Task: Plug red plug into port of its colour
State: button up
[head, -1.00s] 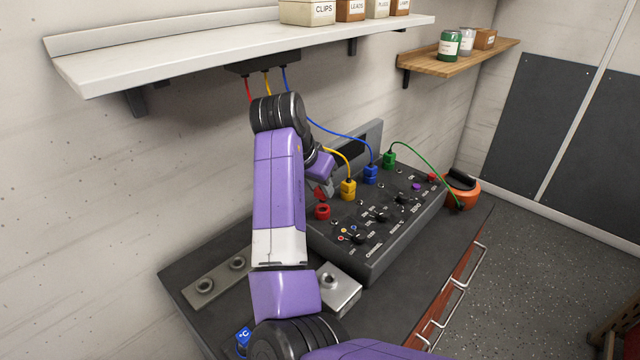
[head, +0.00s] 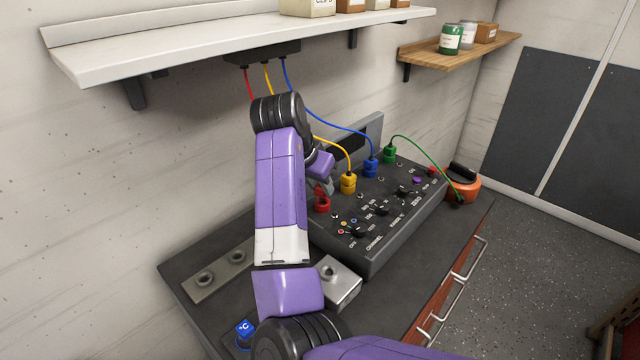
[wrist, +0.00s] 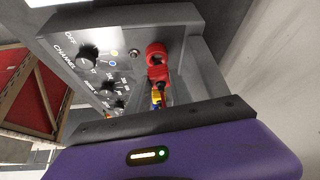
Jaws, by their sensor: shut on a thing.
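The red plug (head: 320,191) is in my gripper (head: 319,185), directly above the red port (head: 322,206) on the near left part of the grey console (head: 365,252). In the wrist view the red plug (wrist: 158,74) meets the ring of the red port (wrist: 156,50) with no clear gap. I cannot tell how deep it sits. My gripper is shut on the plug; its fingers are mostly hidden behind my purple arm in the head view. The red cable (head: 248,84) comes down from a box under the shelf and passes behind my arm.
Yellow (head: 348,184), blue (head: 371,168) and green (head: 389,155) plugs with cables stand in the console beyond the red port. Knobs (head: 381,209) cover its top. A metal block (head: 338,283) lies in front, and an orange container (head: 463,186) stands at the far right.

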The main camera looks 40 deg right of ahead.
jog(key=shift+f+b, duration=0.45)
jog(key=shift+f, duration=0.5)
jog(key=o, duration=1.1)
jog(key=shift+r, duration=0.1)
jog(key=shift+r+p, duration=3.35)
jog(key=shift+r, duration=0.35)
jog(key=shift+a, duration=0.1)
